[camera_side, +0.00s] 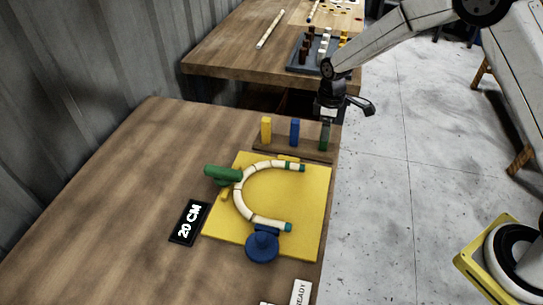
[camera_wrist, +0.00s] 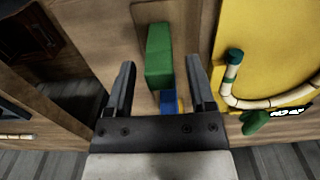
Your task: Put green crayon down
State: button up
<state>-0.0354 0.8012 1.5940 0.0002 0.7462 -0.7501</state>
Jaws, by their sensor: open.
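The green crayon (camera_side: 325,136) stands upright at the right end of a wooden rack (camera_side: 283,151). My gripper (camera_side: 328,117) is directly above it, pointing down. In the wrist view the green crayon (camera_wrist: 158,55) shows between and ahead of the two open fingers of my gripper (camera_wrist: 160,66), with a visible gap on each side. A blue crayon (camera_side: 294,131) and a yellow crayon (camera_side: 266,130) stand in the same rack to its left. The blue one also shows in the wrist view (camera_wrist: 168,101). How the green crayon's foot sits in the rack is partly hidden.
In front of the rack lies a yellow board (camera_side: 312,205) with a bent rattan piece (camera_side: 240,201), a green clamp (camera_side: 222,174) and a blue knob (camera_side: 262,246). A black "20 CM" sign (camera_side: 188,222) lies left. A second table (camera_side: 225,55) stands behind.

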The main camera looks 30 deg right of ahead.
notch_tip(320, 180, up, 10)
jog(key=shift+f, duration=0.1)
dwell(0.4)
dwell(0.5)
jog(key=shift+s+d+m, duration=0.1)
jog(key=shift+s+m, duration=0.2)
jog(key=shift+s, duration=0.3)
jog(key=s+m+t, duration=0.1)
jog(key=s+m, duration=0.3)
jog(key=s, duration=0.6)
jog(key=s+d+f+m+t, duration=0.1)
jog(key=s+m, duration=0.3)
jog(key=s, duration=0.6)
jog(key=shift+s+d+f+t, duration=0.25)
jog(key=shift+s+d+t, duration=0.05)
jog(key=shift+s, duration=0.1)
